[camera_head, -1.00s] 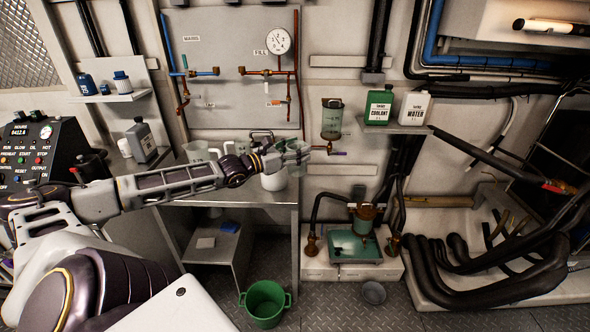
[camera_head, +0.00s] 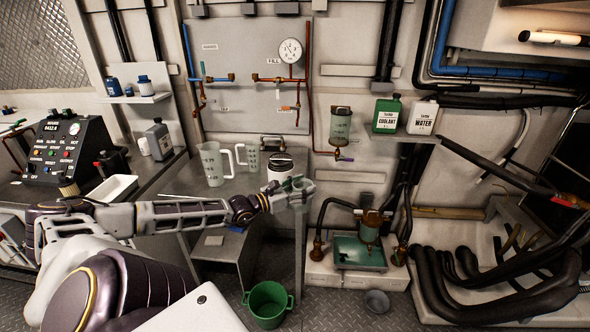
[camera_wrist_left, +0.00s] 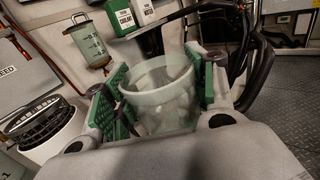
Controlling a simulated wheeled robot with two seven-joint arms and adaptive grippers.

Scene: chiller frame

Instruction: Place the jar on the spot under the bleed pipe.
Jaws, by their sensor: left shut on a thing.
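The jar (camera_wrist_left: 160,95) is a clear, pale green, open-topped vessel. My left gripper (camera_wrist_left: 165,92) is shut on it, with green pads on both sides and its mouth facing up. In the head view my left gripper (camera_head: 293,190) holds the jar (camera_head: 298,186) near the bench's front right corner, partly hidden by the fingers. My right gripper is not in view.
The bench (camera_head: 215,192) carries measuring jugs (camera_head: 212,165) and a white, dark-topped canister (camera_head: 280,168) close behind the gripper. A green pump unit (camera_head: 360,250) stands low at right. A green bucket (camera_head: 267,305) and grey bowl (camera_head: 377,302) are on the floor.

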